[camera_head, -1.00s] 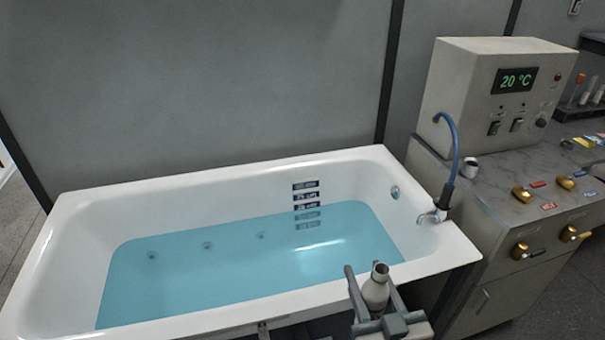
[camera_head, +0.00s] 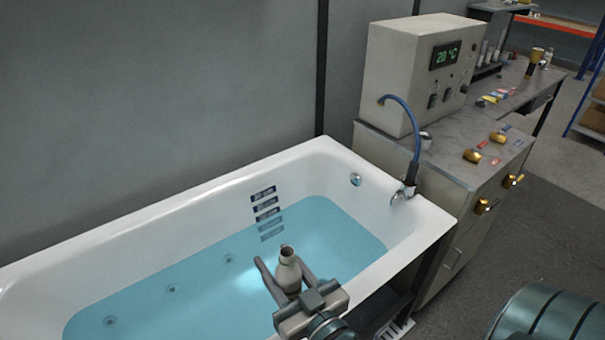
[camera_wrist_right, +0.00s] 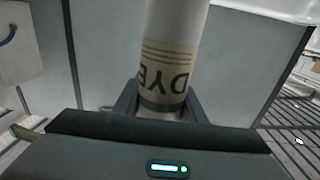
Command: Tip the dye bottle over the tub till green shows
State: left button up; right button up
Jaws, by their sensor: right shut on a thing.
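The white tub (camera_head: 205,206) holds clear blue water (camera_head: 225,290), with no green showing in it. My right gripper (camera_head: 282,275) is shut on the dye bottle (camera_head: 288,272), a pale bottle with an open neck. In the head view the bottle stands roughly upright and appears in front of the water, near the tub's front side. In the right wrist view the bottle (camera_wrist_right: 172,50) is between the fingers, its "DYE" label toward the camera; its mouth is out of that frame. My left gripper is not in view.
A cabinet (camera_head: 440,180) stands at the tub's right end, with a control box (camera_head: 415,70) reading 20 °C. A blue hose (camera_head: 413,125) runs from the box to the tap (camera_head: 403,193) at the tub's rim. Floor is open at the right.

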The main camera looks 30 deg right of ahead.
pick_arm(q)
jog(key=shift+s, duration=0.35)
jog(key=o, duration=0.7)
pick_arm(e)
jog(key=w+d+f+h+p, duration=0.1)
jog(key=w+d+f+p, duration=0.35)
jog(key=w+d, duration=0.8)
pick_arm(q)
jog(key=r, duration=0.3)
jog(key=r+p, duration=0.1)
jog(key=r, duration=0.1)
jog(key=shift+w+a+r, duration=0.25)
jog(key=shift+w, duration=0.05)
pick_arm(e)
jog(key=w+d+m+h, duration=0.2)
jog(key=w+d, duration=0.8)
jog(key=d, duration=0.3)
jog(key=shift+w+d+r, duration=0.15)
jog(key=shift+w, duration=0.1)
